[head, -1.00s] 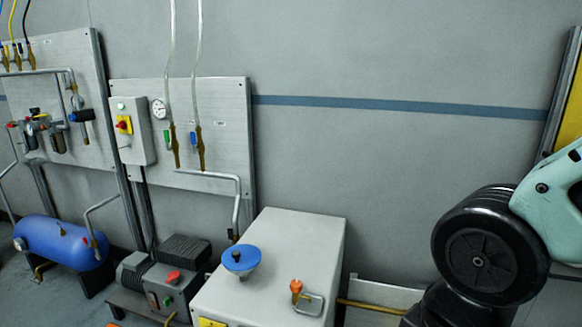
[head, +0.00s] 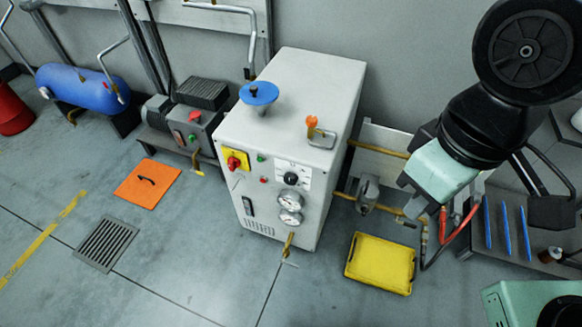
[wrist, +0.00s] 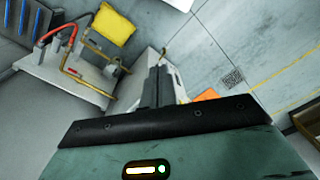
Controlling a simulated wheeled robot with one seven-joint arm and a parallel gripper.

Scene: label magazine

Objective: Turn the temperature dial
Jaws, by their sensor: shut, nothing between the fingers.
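The temperature dial is most likely the round black knob (head: 290,179) on the white panel, on the front of the light grey machine (head: 305,85). Two round gauges (head: 290,200) sit just below it. In the wrist view my gripper (wrist: 158,72) is shut and empty, its dark fingers pointing toward the pale machine partly hidden behind them. The dial cannot be made out there. In the head view my arm hangs to the right of the machine, well apart from the knob.
A yellow-backed red switch (head: 234,161) is left of the knob. A brass valve (head: 289,243) sticks out below. A yellow tray (head: 381,263) lies right. The floor in front is mostly clear.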

